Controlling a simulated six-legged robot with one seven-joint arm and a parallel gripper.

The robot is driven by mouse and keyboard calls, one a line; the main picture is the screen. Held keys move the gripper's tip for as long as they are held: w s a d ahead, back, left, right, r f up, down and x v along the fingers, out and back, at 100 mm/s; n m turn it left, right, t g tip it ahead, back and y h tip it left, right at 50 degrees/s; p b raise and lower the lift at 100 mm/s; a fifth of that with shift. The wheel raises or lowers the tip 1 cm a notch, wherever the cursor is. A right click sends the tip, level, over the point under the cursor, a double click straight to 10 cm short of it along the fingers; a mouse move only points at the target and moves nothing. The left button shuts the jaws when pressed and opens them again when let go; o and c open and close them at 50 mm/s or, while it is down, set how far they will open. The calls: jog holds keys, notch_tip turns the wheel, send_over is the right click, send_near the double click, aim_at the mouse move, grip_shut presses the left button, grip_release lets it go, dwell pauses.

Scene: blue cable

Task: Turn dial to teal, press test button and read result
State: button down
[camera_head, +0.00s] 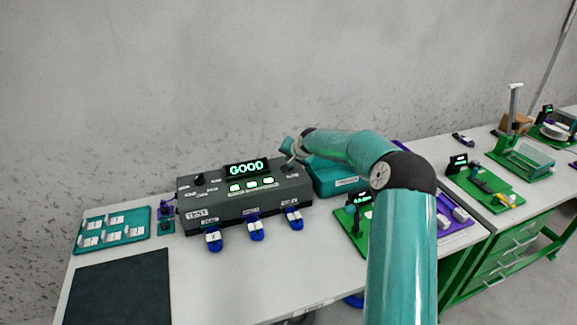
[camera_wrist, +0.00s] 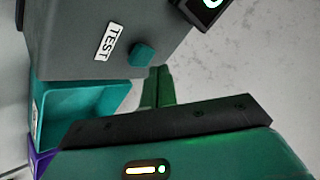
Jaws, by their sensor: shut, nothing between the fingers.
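The dark grey tester box (camera_head: 240,208) stands on the white table. Its display (camera_head: 246,168) reads GOOD in green, above three lit windows (camera_head: 252,184). A dark knob (camera_head: 199,179), apparently the dial, is on its top left; its set colour is too small to read. In the wrist view a teal button (camera_wrist: 143,54) sits beside a TEST label (camera_wrist: 109,41). My gripper (camera_head: 290,164) is over the box's right end, small in the head view. In the wrist view its green fingers (camera_wrist: 158,72) are shut and empty, close to the button; I cannot tell whether they touch it.
Three blue connectors (camera_head: 256,228) lie along the box's front. A teal bin (camera_head: 328,183) stands at its right. A teal tray (camera_head: 92,236) and a dark mat (camera_head: 118,292) are at the left. Green trays (camera_head: 487,187) with parts are to the right.

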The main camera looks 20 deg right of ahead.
jog(key=shift+r, duration=2.5)
jog(key=shift+a+r, duration=0.1)
jog(key=shift+a, duration=0.05)
jog(key=s+a+r+n+g+h, duration=0.1)
jog(key=s+a+r+n, duration=0.1)
jog(key=s+a+r, duration=0.4)
jog(key=s+a+r+n+g, duration=0.1)
jog(key=s+a+r+n, duration=0.15)
jog(key=s, duration=0.65)
jog(key=s+a+r+n+h, duration=0.1)
jog(key=s+a+r, duration=0.35)
jog(key=s, duration=0.25)
jog(key=s+a+f+n, duration=0.1)
jog(key=s, duration=1.4)
jog(key=s+a+f+n+g+y, duration=0.1)
jog(key=s+a+f, duration=0.1)
jog(key=s, duration=1.3)
jog(key=shift+s+a+g, duration=0.2)
jog(key=shift+g, duration=0.1)
